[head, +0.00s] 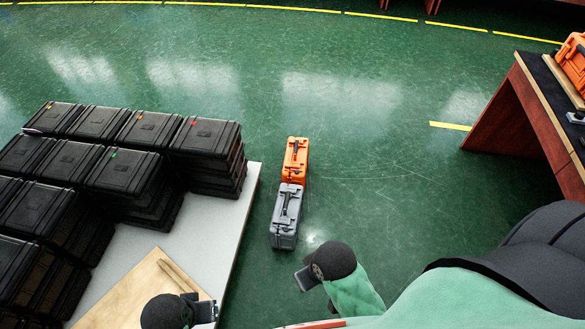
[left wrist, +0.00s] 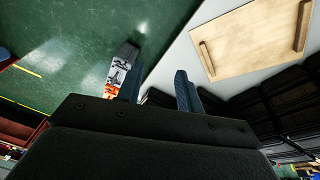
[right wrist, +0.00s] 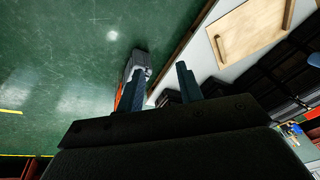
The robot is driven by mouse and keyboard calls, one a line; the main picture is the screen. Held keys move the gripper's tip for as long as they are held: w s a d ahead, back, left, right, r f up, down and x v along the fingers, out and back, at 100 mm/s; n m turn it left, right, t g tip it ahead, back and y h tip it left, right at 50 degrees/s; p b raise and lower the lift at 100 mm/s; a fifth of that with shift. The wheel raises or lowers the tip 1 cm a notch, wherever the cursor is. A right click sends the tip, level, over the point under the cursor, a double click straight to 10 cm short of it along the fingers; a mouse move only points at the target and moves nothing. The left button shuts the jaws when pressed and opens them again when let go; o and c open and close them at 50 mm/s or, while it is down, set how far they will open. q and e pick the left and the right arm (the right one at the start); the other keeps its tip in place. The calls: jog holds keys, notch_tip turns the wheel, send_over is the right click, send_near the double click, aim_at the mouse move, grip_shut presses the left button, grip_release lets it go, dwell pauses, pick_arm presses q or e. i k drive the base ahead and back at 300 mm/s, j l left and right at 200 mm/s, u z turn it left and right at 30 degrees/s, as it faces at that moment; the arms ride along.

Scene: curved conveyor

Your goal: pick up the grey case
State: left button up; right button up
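The grey case (head: 286,218) stands upright on the green floor in the head view, its handle on top. It also shows beyond one finger in the left wrist view (left wrist: 122,62) and, partly hidden, in the right wrist view (right wrist: 138,60). My left gripper (head: 207,312) is low over the pallet's wooden board, left of the case; its fingers are apart and empty (left wrist: 158,88). My right gripper (head: 304,281) is just below and right of the case in the picture, not touching it as far as I can see; its fingers are apart and empty (right wrist: 160,86).
An orange case (head: 295,160) stands end to end with the grey one, on its far side. Stacked black cases (head: 125,170) fill much of a white platform (head: 235,215) at left, with a wooden board (head: 130,295) at its front. A red-brown table (head: 520,120) stands right. Floor beyond is clear.

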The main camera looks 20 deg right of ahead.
aim_at(286, 218)
jog(key=k+z, duration=0.5)
jog(key=k, duration=0.15)
jog(key=i+l+u, duration=0.2)
jog(key=i+l, duration=0.15)
jog(key=i+l+u, duration=0.15)
jog(key=i+l, duration=0.15)
jog(key=i+l+u, duration=0.2)
jog(key=l, duration=0.25)
jog(key=i+l+u, duration=0.15)
jog(key=i+l, duration=0.25)
jog(key=l, duration=0.1)
